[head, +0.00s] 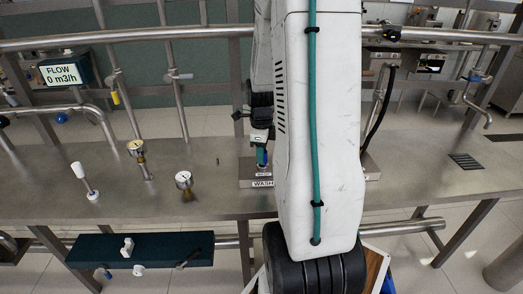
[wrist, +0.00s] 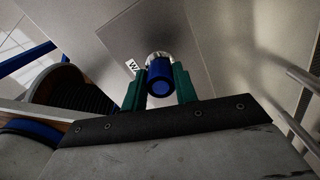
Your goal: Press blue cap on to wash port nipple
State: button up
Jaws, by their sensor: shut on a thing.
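My gripper (wrist: 160,90) is shut on the blue cap (wrist: 160,77), which sits between its two green fingers in the wrist view. A shiny metal nipple (wrist: 157,56) shows just beyond the cap, in line with it. I cannot tell whether the cap is touching it or how far it covers it. In the head view my gripper (head: 262,155) points down at the steel block with the WASH label (head: 263,184). My white arm hides much of the block and the space to its right. The cap is too small to make out clearly there.
A dark green tool tray (head: 140,250) hangs at the front. A pipe rail (head: 120,40) runs across the back. The bench at right is mostly clear around a drain grate (head: 466,161).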

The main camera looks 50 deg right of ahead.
jog(key=o, duration=1.2)
jog(key=shift+f, duration=0.1)
jog(key=shift+c, duration=0.2)
notch_tip(320, 180, up, 12)
